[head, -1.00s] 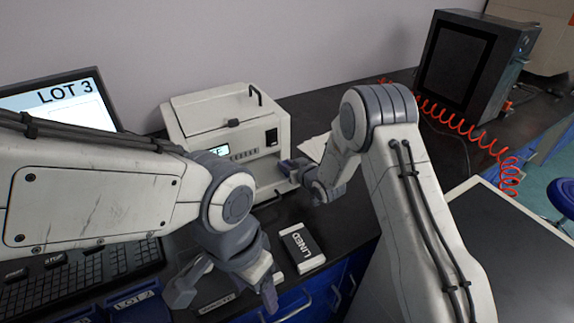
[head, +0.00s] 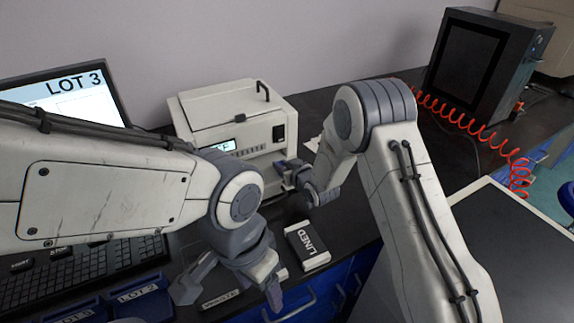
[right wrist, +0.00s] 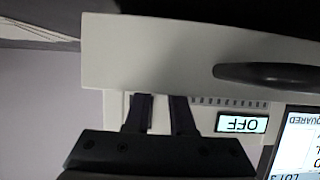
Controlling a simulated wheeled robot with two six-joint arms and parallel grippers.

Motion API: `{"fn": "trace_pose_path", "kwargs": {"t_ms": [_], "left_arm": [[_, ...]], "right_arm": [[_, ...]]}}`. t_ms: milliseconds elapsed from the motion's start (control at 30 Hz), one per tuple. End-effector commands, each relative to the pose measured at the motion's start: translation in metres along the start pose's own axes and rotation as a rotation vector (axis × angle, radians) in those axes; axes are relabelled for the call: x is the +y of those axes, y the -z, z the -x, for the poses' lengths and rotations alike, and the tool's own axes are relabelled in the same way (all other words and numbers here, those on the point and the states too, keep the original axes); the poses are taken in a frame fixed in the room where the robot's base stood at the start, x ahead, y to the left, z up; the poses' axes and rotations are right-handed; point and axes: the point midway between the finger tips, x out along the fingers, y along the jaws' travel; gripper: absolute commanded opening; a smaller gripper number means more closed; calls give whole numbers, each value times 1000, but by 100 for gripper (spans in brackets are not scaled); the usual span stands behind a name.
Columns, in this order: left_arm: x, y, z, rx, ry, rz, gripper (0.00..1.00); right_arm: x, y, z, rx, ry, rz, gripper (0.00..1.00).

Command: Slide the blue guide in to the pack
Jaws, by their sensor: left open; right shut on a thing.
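My right gripper (head: 287,168) is at the front right of the white bench machine (head: 217,107). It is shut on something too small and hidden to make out. In the right wrist view its two dark fingers (right wrist: 160,113) stand a little apart, with a pale strip between them, against the machine's upside-down front. My left gripper (head: 230,292) is open, pointing down over the counter's front edge, with a small grey labelled block (head: 221,299) between its fingers in the picture. A dark box with white edges marked LINED (head: 307,246) lies to its right. I cannot pick out a blue guide.
A monitor reading LOT 3 (head: 75,88) and a black keyboard (head: 70,272) are at left. Blue trays (head: 140,299) lie in front. A red coiled hose (head: 465,127) runs by a dark cabinet (head: 480,65) at right. Dark counter is bare behind the LINED box.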

Motion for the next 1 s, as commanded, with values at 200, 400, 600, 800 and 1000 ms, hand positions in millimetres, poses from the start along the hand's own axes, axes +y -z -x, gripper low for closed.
{"fn": "trace_pose_path", "kwargs": {"t_ms": [200, 400, 600, 800, 1000], "left_arm": [[0, 0, 0, 0, 0, 0, 68], [0, 0, 0, 0, 0, 0, 68], [0, 0, -1, 0, 0, 0, 68], [0, 0, -5, 0, 0, 0, 68], [-1, 0, -9, 0, 0, 0, 68]], "right_arm": [[0, 1, 0, 1, 0, 0, 52], [1, 0, 0, 1, 0, 0, 52], [1, 0, 6, 1, -1, 0, 52], [1, 0, 36, 1, -1, -1, 52], [1, 0, 75, 1, -1, -1, 52]]}}
